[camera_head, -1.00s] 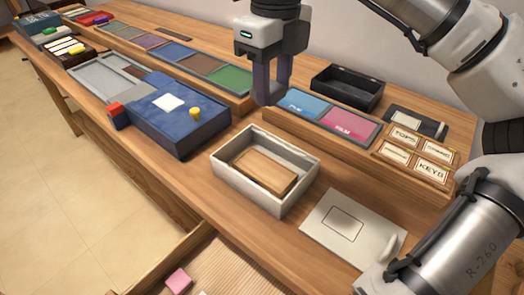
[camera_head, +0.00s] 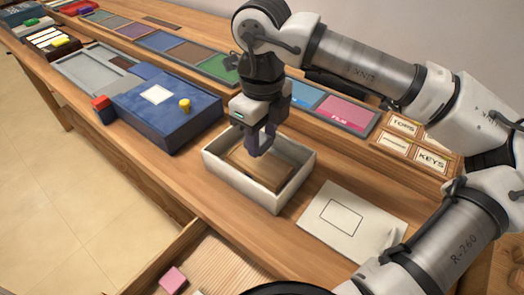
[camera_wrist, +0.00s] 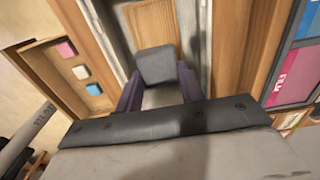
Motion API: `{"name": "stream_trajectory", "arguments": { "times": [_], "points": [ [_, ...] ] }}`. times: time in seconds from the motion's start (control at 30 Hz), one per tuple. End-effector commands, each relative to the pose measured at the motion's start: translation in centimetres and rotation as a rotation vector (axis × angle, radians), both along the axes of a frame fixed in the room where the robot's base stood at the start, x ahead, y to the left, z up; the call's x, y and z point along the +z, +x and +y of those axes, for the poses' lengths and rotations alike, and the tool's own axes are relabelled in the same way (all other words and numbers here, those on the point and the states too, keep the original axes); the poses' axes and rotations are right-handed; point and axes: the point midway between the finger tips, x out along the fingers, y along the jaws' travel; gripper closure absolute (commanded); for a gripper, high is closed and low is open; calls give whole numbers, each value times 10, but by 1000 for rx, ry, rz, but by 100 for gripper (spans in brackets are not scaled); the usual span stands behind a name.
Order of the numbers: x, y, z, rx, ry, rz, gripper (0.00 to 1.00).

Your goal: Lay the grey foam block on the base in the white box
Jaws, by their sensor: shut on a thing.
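The white box (camera_head: 240,186) stands on the table with its top open. A flat brown wooden base (camera_head: 244,172) lies inside it; the wood also shows in the wrist view (camera_wrist: 148,22). My gripper (camera_head: 259,150) points down over the box, with its fingertips at about rim height or lower. In the wrist view, its dark purple fingers (camera_wrist: 158,92) are shut on the grey foam block (camera_wrist: 156,66). The block lies over the wood there. I cannot tell whether it touches the base. In the head view the fingers mostly hide the block.
A blue box (camera_head: 170,112) with a yellow knob stands left of the white box. A white sheet (camera_head: 352,222) with a drawn rectangle lies to the right. Colored panels (camera_head: 345,112) stand behind. An open drawer in front holds a pink block (camera_head: 173,279).

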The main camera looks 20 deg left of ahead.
Motion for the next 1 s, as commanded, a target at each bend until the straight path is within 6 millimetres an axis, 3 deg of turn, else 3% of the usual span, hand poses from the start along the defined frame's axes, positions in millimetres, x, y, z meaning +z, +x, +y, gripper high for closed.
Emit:
{"name": "stream_trajectory", "arguments": {
  "times": [0.17,0.4,0.8,0.83,1.0],
  "points": [
    [-13,0,0,1,0,1,83],
    [-45,-1,0,0,0,1,83],
    [-51,0,0,0,1,0,83],
    [-50,0,0,0,1,0,59],
    [-49,0,0,0,0,0,40]
  ]
}}
